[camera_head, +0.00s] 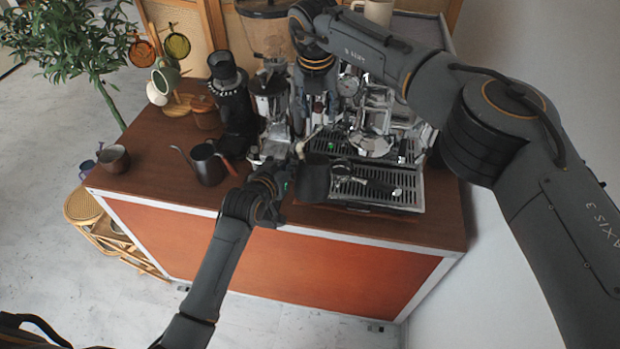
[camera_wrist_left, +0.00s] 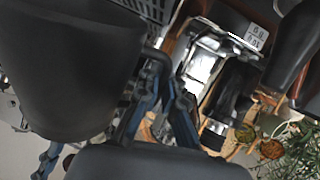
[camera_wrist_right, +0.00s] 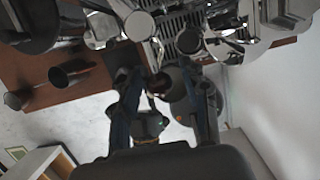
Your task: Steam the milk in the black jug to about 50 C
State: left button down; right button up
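The black jug (camera_head: 313,180) is upright at the front left of the espresso machine (camera_head: 385,125), by the drip tray's left edge. My left gripper (camera_head: 283,176) is at its left side, shut on its handle. In the left wrist view the jug (camera_wrist_left: 70,70) fills the upper left, its handle running to the fingers (camera_wrist_left: 165,110). My right gripper (camera_head: 318,98) is above and behind the jug, at the machine's left front. In the right wrist view its fingers (camera_wrist_right: 160,105) stand apart, with dark parts beyond them. The milk and its temperature are not visible. I cannot tell where the steam wand tip is.
A portafilter (camera_head: 345,178) lies on the drip tray (camera_head: 405,192). A kettle (camera_head: 208,165) stands left of my left gripper, with a black grinder (camera_head: 232,105) behind. The front left counter is clear.

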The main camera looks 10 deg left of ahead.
jog(key=shift+r, duration=0.15)
pick_arm(q)
jog(key=shift+r, duration=0.1)
pick_arm(e)
jog(key=shift+w+r+v, duration=0.1)
jog(key=shift+w+v, duration=0.2)
jog(key=shift+v, duration=0.95)
jog(key=shift+w+r+v, duration=0.1)
jog(key=shift+w+v, duration=0.2)
jog(key=shift+v, duration=0.95)
jog(key=shift+w+r+v, duration=0.1)
jog(key=shift+w+v, duration=0.2)
jog(key=shift+v, duration=1)
jog(key=shift+f, duration=0.1)
pick_arm(q)
jog(key=s+f+b, duration=0.1)
jog(key=s+f, duration=0.6)
jog(key=shift+s+d+f, duration=0.15)
jog(key=shift+s+f, duration=0.1)
pick_arm(e)
jog(key=shift+f, duration=0.55)
